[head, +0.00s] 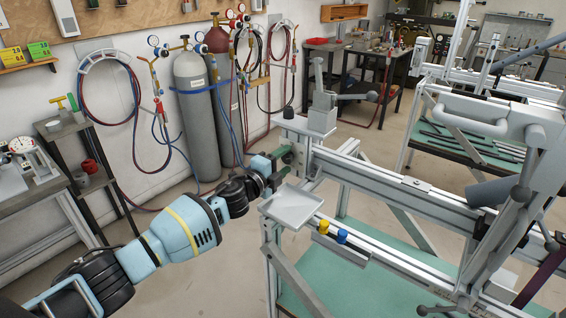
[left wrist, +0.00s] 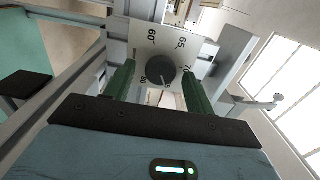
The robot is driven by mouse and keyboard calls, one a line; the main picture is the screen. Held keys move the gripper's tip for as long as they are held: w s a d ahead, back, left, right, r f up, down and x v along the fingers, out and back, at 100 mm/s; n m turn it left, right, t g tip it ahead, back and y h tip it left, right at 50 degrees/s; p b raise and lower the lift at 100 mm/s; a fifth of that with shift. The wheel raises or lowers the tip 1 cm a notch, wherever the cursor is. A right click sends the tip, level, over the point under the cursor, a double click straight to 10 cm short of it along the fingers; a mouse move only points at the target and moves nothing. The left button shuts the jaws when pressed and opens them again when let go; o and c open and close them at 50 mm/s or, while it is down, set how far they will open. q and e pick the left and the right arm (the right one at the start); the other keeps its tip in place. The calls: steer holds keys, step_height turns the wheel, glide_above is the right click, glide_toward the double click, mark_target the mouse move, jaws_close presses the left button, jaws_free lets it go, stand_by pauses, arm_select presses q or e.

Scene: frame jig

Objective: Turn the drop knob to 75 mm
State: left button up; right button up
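The drop knob (left wrist: 161,84) is a dark round knob in front of a pale scale plate (left wrist: 165,38) in the left wrist view. The numbers 60, 65 and 70 show around it; other marks are partly hidden. The knob's setting is too small to read. My left gripper (left wrist: 158,80) has its two green fingers apart, one on each side of the knob, with a gap visible at both sides. In the head view, my left gripper (head: 281,163) is at the left end of the frame jig (head: 390,185), where the knob is hidden. My right gripper is not in view.
A small pale tray (head: 293,206) sits on the jig just below my gripper. Yellow and blue knobs (head: 333,231) are to its right. A clamp (head: 322,105) stands above the rail. Gas cylinders (head: 195,110) stand by the wall behind; open floor lies between.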

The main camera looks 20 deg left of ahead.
arm_select(q)
steer(key=shift+s+a, duration=0.2)
steer(key=shift+s, duration=0.25)
steer(key=p+v, duration=0.1)
steer(key=v, duration=0.6)
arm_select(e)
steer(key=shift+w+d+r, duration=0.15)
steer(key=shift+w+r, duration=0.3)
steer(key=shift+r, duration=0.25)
arm_select(q)
steer(key=shift+w, duration=0.1)
